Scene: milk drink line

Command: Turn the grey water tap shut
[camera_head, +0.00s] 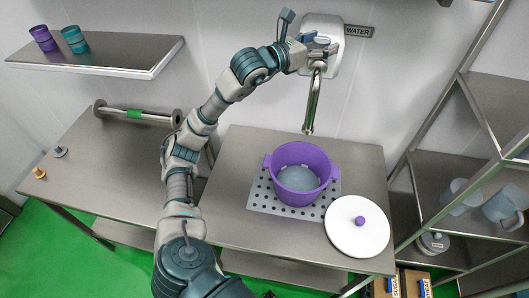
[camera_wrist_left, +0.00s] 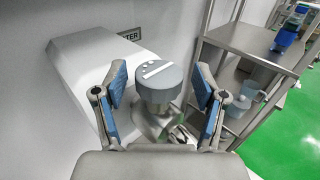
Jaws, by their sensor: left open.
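The grey water tap knob (camera_wrist_left: 159,86) is a round cap with a pale bar mark and dots on its face. In the left wrist view it stands between the two blue-padded fingers of my left gripper (camera_wrist_left: 161,98), which are open with a gap on each side of it. In the head view my left gripper (camera_head: 308,43) is up at the wall fixture and partly covers the tap. The metal spout (camera_head: 312,100) hangs down from the fixture. No water stream shows below it. My right gripper is not in view.
A purple pot (camera_head: 297,192) holding water stands on a perforated plate (camera_head: 262,201) below the spout. A white lid (camera_head: 357,230) lies to its right. A metal rack (camera_head: 460,170) with jugs stands at the right. A shelf (camera_head: 110,57) with two cups hangs at upper left.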

